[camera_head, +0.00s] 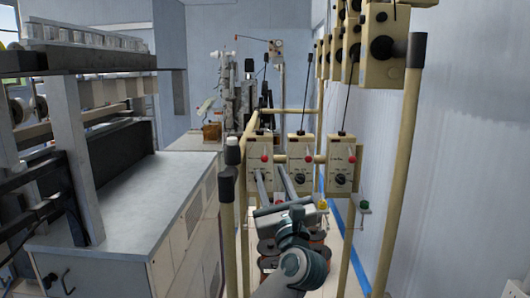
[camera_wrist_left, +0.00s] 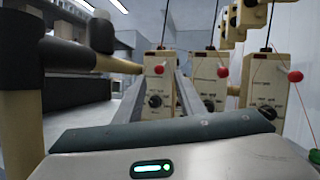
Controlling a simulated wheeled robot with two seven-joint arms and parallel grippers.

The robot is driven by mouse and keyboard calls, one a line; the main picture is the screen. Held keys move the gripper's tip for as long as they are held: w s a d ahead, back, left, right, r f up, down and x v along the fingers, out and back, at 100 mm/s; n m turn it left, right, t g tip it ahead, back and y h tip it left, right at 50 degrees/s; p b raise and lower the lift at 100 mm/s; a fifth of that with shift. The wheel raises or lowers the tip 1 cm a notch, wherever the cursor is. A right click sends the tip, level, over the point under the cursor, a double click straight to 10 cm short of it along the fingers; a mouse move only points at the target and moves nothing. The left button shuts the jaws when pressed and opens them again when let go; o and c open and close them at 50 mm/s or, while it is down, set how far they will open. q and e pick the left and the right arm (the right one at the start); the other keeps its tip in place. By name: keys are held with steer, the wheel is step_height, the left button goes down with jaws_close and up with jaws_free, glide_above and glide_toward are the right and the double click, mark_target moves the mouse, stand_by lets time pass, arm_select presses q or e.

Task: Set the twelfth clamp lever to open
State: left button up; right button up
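My left gripper (camera_head: 270,172) reaches forward from the bottom of the head view. Its two long grey fingers are apart, with nothing visible between them. They also show in the wrist view (camera_wrist_left: 161,78), pointing toward the lower part of the beige boxes. In the head view the fingertips overlap the left box (camera_head: 262,145); I cannot tell whether they touch it. A middle box (camera_head: 301,168) and a right box (camera_head: 341,150) stand beside it, each with a red knob and a dark dial. I cannot pick out the twelfth clamp lever in either view. My right gripper is not in view.
A beige post with a dark cap (camera_head: 227,215) stands close left of my left arm. A tall post (camera_head: 402,150) stands at the right. Dark reddish spools (camera_head: 266,247) sit below the gripper. A grey-topped cabinet (camera_head: 135,205) fills the left.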

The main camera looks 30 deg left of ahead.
mark_target(266, 161)
arm_select(q)
steer(key=p+x, duration=0.2)
steer(key=x, duration=0.3)
steer(key=shift+w+a+r, duration=0.15)
steer(key=shift+a+r, duration=0.1)
steer(key=shift+r, duration=0.05)
steer(key=shift+p+x, duration=0.4)
steer(key=shift+x, duration=0.45)
steer(key=shift+f, duration=0.15)
steer(key=shift+c, duration=0.6)
jaws_close()
